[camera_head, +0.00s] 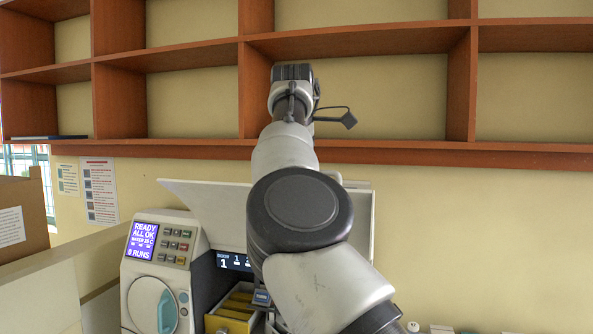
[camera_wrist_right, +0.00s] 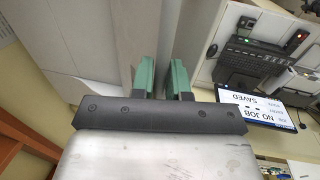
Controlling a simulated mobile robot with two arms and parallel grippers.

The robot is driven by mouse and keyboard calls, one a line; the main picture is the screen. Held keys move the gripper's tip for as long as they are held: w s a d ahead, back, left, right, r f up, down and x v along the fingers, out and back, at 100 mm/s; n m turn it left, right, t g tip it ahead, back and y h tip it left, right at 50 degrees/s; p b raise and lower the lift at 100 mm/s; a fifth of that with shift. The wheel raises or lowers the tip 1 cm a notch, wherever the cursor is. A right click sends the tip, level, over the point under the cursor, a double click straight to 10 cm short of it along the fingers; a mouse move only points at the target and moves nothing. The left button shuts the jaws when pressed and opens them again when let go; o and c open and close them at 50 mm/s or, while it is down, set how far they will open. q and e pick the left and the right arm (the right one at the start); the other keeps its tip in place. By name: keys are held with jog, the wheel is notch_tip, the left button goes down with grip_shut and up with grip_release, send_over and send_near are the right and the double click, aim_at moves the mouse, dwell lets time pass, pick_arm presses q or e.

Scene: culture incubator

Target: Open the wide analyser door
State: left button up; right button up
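In the head view a wide pale panel (camera_head: 205,205), apparently the analyser door, stands tilted up behind my right arm. Its right part (camera_head: 360,215) shows past the arm, and its middle is hidden. Below it are a dark display and yellow racks (camera_head: 232,312). My right arm reaches up in front of the panel, and its gripper is hidden there. In the right wrist view its green fingers (camera_wrist_right: 161,75) are a narrow gap apart against a grey-white panel surface (camera_wrist_right: 115,50). I cannot tell whether they touch or clamp the panel. My left gripper is not in view.
A white instrument with a lit screen (camera_head: 144,241) and a round door (camera_head: 153,305) stands at the left. Brown wall shelves (camera_head: 355,42) run above, near the raised arm. The right wrist view shows a "NO JOB SAVED" display (camera_wrist_right: 258,106) and a dark keyboard (camera_wrist_right: 252,62).

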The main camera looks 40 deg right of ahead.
jog(key=o, duration=0.3)
jog(key=shift+w+d+f, duration=0.15)
jog(key=shift+w+d, duration=0.05)
jog(key=shift+d, duration=0.05)
jog(key=shift+o, duration=0.2)
jog(key=r+p, duration=0.1)
jog(key=r, duration=0.1)
jog(key=r+p, duration=0.1)
jog(key=r, duration=0.1)
jog(key=r+p, duration=0.2)
jog(key=shift+s+a, duration=0.25)
jog(key=shift+a, duration=0.1)
jog(key=shift+f+b, duration=0.45)
jog(key=shift+s+r, duration=0.15)
jog(key=shift+a+r, duration=0.1)
jog(key=shift+r, duration=0.95)
